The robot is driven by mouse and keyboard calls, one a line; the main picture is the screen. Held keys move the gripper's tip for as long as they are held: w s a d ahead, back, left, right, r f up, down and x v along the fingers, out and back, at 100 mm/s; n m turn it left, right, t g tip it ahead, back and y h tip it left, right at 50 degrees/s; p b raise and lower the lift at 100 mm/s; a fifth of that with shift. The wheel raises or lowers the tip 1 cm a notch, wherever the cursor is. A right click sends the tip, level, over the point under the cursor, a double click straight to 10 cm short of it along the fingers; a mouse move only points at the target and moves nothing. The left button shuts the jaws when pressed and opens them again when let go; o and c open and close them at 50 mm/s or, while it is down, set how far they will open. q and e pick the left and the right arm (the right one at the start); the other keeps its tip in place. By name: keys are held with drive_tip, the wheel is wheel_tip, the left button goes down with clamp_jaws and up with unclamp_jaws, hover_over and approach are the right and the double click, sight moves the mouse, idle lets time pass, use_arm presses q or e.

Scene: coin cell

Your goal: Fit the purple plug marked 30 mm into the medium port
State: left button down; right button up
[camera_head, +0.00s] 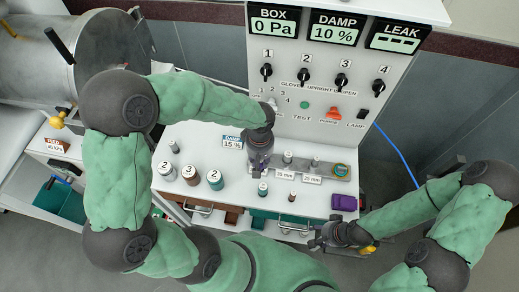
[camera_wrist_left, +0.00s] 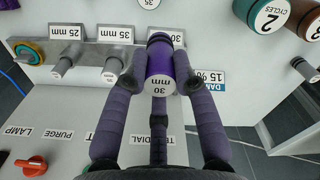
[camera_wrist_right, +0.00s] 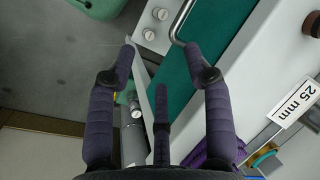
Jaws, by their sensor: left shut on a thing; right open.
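The purple plug marked 30 mm (camera_wrist_left: 159,82) is between the fingers of my left gripper (camera_wrist_left: 157,85), its white labelled end facing the left wrist camera. My left gripper (camera_head: 259,160) is shut on it at the left end of the grey metal rack (camera_head: 341,172); the arm hides the plug in the head view. The rack (camera_wrist_left: 90,54) has tags reading 25 mm, 35 mm and 30 mm. The plug is by the 30 mm tag; I cannot tell whether it touches the rack. My right gripper (camera_head: 318,240) is open and empty by the bench's front edge. I cannot pick out the medium port.
Several lidded jars (camera_head: 190,175) stand on the left of the white bench. A teal plug (camera_head: 263,188) and a brown plug (camera_head: 292,196) stand in front. The switch panel (camera_head: 320,75) rises behind.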

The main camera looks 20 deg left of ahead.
use_arm(q)
drive_tip(key=shift+w+a+f+b, duration=0.15)
drive_tip(key=shift+w+a+f, duration=0.6)
drive_tip(key=shift+w+f, duration=1.05)
drive_tip(key=shift+w+a+f+b, duration=0.1)
drive_tip(key=shift+w+a+f, duration=0.6)
drive_tip(key=shift+w+f, duration=1.05)
drive_tip(key=shift+w+a+f+b, duration=0.15)
drive_tip(key=shift+w+a+f, duration=0.6)
drive_tip(key=shift+w+f, duration=1.05)
drive_tip(key=shift+s+f, duration=0.4)
drive_tip(key=shift+s, duration=0.05)
drive_tip(key=shift+f, duration=0.2)
drive_tip(key=c, duration=1)
unclamp_jaws()
